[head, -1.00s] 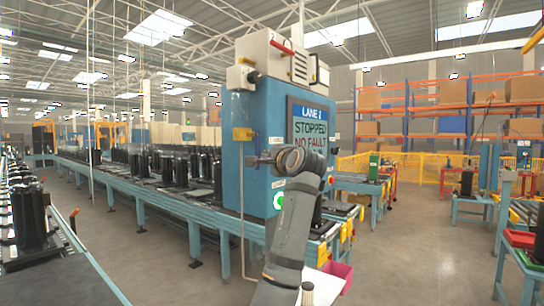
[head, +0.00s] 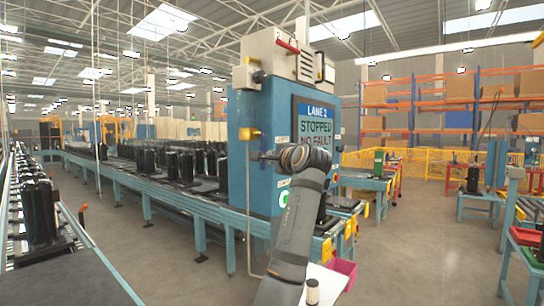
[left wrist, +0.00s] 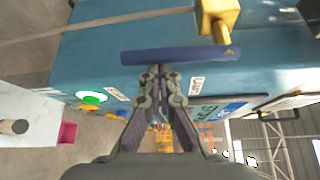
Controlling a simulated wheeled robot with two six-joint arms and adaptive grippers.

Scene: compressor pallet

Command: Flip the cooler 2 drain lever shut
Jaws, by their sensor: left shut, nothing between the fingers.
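The brass valve (head: 248,134) sits on the left side of the blue cabinet (head: 262,110) marked LANE 2. In the left wrist view the valve (left wrist: 218,18) is at the top. A dark blue lever bar (left wrist: 180,55) with a small yellow mark crosses just ahead of my fingers, its right end near the valve. My left gripper (head: 258,156) is beside the cabinet, a little below the valve. In the left wrist view the gripper (left wrist: 160,70) is shut and empty, its tips at the bar's lower edge; contact cannot be told. My right gripper is out of view.
A thin grey pipe (head: 247,240) runs down from the valve. A green-lit button (left wrist: 91,97) is on the cabinet. A pink bin (head: 344,268) stands below, beside a white surface (head: 325,287). A conveyor with black units (head: 180,170) runs behind on the left.

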